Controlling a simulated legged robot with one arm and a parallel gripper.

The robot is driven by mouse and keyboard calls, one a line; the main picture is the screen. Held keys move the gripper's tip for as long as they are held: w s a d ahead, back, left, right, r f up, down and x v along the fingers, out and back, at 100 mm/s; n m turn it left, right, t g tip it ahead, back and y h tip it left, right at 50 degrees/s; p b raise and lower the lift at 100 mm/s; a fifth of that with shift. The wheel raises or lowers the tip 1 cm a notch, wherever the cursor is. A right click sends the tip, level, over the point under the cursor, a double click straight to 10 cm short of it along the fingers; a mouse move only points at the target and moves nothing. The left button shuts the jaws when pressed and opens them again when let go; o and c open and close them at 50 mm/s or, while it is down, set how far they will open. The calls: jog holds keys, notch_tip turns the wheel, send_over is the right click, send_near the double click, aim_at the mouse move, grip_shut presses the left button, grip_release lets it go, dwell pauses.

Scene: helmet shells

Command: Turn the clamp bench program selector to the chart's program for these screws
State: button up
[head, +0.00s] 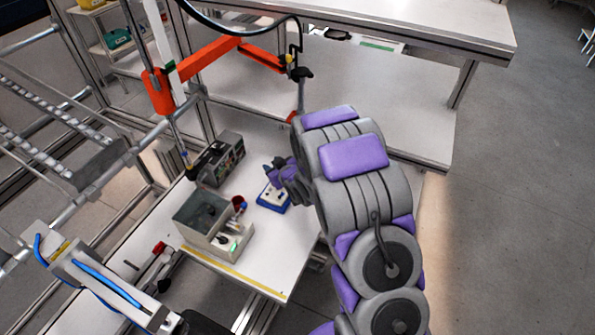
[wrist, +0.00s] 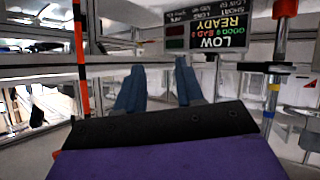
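My gripper (head: 277,170) is above the white bench top, over a small blue-based fixture (head: 273,198). In the wrist view my gripper (wrist: 159,82) has its two blue fingers apart, with nothing visible between them. A dark control box (head: 217,160) stands on the bench to the left of my gripper, apart from it. An upside-down display (wrist: 207,30) in the wrist view reads "LOW", "READY", "GOOD 0 BAD 0", with a line containing "SHORT" and "LOW". I cannot make out the selector knob, its setting, the screws or the program chart.
A grey bin (head: 199,206) and a pale box with a green light (head: 229,240) stand on the bench's near side. An orange jointed arm (head: 205,55) reaches over the back. A yellow strip (head: 235,272) lines the front edge. Open floor (head: 510,210) lies right.

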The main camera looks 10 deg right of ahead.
jog(key=s+d+r+m+g+h+b, duration=0.1)
jog(key=s+d+r+g+h+b, duration=0.1)
jog(key=s+d, duration=0.4)
jog(key=shift+s+d+r+m+g+h, duration=0.25)
jog(key=shift+r+m+g+h, duration=0.2)
jog(key=shift+r+h, duration=0.35)
jog(key=shift+r, duration=0.1)
jog(key=shift+c, duration=0.2)
